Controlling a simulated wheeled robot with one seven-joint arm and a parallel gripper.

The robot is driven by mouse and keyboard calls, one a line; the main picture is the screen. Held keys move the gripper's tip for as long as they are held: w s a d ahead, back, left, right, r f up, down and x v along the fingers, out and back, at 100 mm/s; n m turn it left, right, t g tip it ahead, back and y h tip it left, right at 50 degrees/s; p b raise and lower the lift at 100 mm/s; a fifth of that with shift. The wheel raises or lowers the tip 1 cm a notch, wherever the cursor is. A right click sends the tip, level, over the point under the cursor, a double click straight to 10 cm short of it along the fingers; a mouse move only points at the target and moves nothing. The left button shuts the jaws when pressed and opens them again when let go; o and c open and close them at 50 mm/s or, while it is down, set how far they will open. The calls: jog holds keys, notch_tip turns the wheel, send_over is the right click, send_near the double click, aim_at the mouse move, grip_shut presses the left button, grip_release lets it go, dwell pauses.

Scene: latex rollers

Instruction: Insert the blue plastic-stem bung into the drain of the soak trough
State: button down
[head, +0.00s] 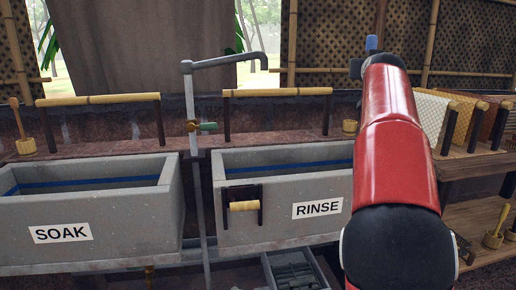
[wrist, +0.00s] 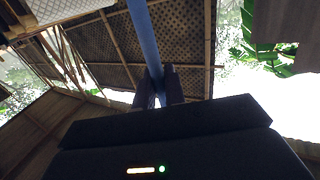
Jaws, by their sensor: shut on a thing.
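The grey soak trough (head: 125,222) stands at the left in the head view, marked SOAK; its drain is hidden behind the front wall. My gripper (wrist: 157,88) is shut on the blue stem of the bung (wrist: 145,38) in the wrist view. The stem runs from between the fingers to the top edge of that view. In the head view my red arm is raised at the right, and a small blue piece (head: 372,43), seemingly part of the bung, shows above its far end. My gripper is mostly hidden there, well right of the soak trough.
The rinse trough (head: 270,221) stands right of the soak trough, partly behind my arm. A grey tap pipe (head: 190,110) rises between the troughs. Bamboo rails (head: 98,99) stand behind them. Cloths (head: 430,115) hang at the right above a wooden shelf. A grey crate (head: 295,272) sits below.

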jog(key=s+a+f+n+y, duration=0.1)
jog(key=a+f, duration=0.3)
jog(key=f, duration=1.3)
jog(key=s+a+f+n+y, duration=0.1)
jog(key=a+f, duration=0.4)
jog(key=f, duration=1.2)
jog(key=s+a+f+n+y, duration=0.1)
jog(key=s+a+f, duration=0.3)
jog(key=f, duration=1.3)
jog(key=shift+s+a+f+y, duration=0.15)
jog(key=shift+a+f+y, duration=0.15)
jog(key=shift+a+y, duration=0.4)
jog(key=shift+d, duration=0.2)
